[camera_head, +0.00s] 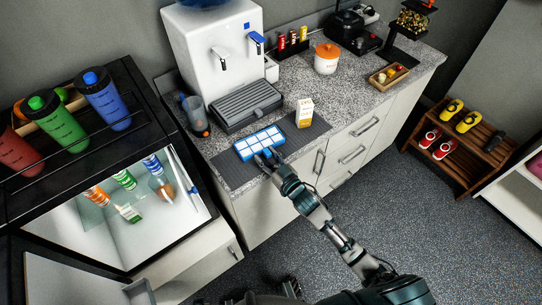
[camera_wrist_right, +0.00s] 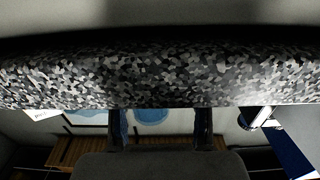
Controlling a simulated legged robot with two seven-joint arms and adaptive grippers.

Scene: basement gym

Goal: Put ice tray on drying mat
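The ice tray (camera_head: 260,142), blue with pale cells in two rows, lies flat on the dark drying mat (camera_head: 233,176) on the speckled counter. My right gripper (camera_head: 268,157) is at the tray's front edge, over the mat. Its two fingers look spread in the head view. In the right wrist view the fingers (camera_wrist_right: 161,130) stand well apart with nothing clearly between them. I cannot tell whether they touch the tray. The tray is not clearly seen in the wrist view.
A small carton (camera_head: 304,112) stands on the mat's right part. A white dispenser (camera_head: 215,45) with a grey drip tray (camera_head: 247,105) stands behind. An open lit fridge (camera_head: 105,240) is at the left. An orange-lidded jar (camera_head: 327,60) is farther back.

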